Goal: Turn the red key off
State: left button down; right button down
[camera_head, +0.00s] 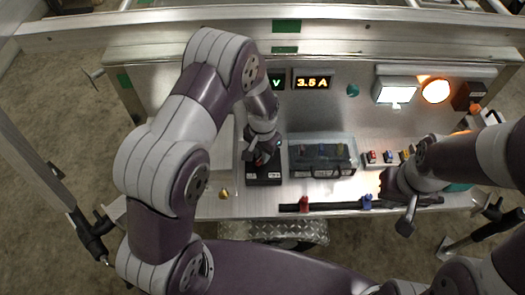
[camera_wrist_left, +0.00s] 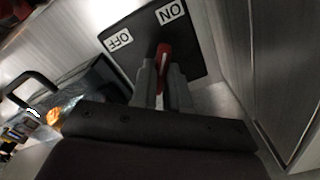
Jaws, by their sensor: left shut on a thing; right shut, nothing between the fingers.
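The red key (camera_wrist_left: 163,57) stands on a black switch plate (camera_wrist_left: 187,50) with white ON and OFF labels. In the left wrist view it points toward the ON label (camera_wrist_left: 171,12), and the OFF label (camera_wrist_left: 118,40) lies to the left. My left gripper (camera_wrist_left: 160,78) is shut on the red key. In the head view my left gripper (camera_head: 262,158) reaches down over the black switch box (camera_head: 263,176) and mostly hides the key. My right gripper (camera_head: 399,205) is shut and empty over the right part of the trailer panel.
A clear-lidded case (camera_head: 322,158) stands right of the switch box. Small coloured switches (camera_head: 380,157) sit further right. A black bar with red and blue clips (camera_head: 335,206) runs along the front edge. A lit display (camera_head: 312,82) reads 3.5 A.

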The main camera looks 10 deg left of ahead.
pick_arm(q)
jog(key=n+p, duration=0.1)
jog(key=n, duration=0.2)
jog(key=shift+r+n, duration=0.1)
jog(key=shift+n, duration=0.2)
jog(key=n+p, duration=0.1)
jog(key=n, duration=0.3)
jog(key=shift+w+n, duration=0.1)
jog(key=shift+n, duration=0.2)
jog(key=n+p, duration=0.1)
jog(key=n, duration=0.3)
jog(key=shift+n, duration=2)
jog(key=c, duration=1.1)
grip_release()
notch_tip(320, 180, up, 13)
jog(key=shift+f, duration=0.2)
